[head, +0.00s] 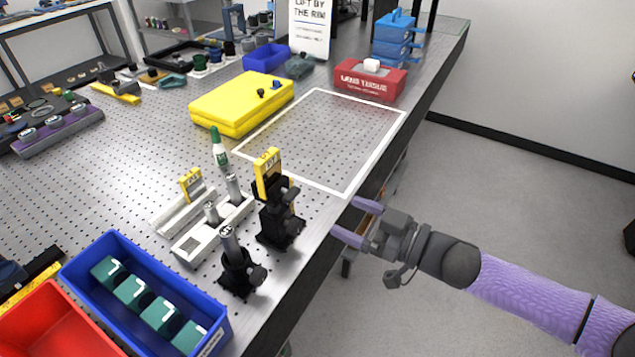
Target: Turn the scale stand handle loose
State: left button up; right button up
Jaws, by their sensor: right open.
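A black stand (278,226) holding an upright yellow scale plate (267,173) stands near the right edge of the perforated table. Small dark knobs show on its right side; I cannot tell which is the handle or how tight it is. My right gripper (353,220) is open and empty, just off the table edge, to the right of this stand and apart from it. Its purple fingers point left toward the table. My left gripper is not in view.
A blue bin (75,262) holds several green blocks. A white-outlined area (325,137) is clear. Open floor lies right.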

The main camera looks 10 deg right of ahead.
aim_at(295, 195)
jog(key=b+x, duration=0.1)
jog(key=x, duration=0.9)
jog(key=shift+s+a+r, duration=0.1)
jog(key=shift+s+r, duration=0.05)
jog(key=shift+s, duration=0.1)
grip_shut()
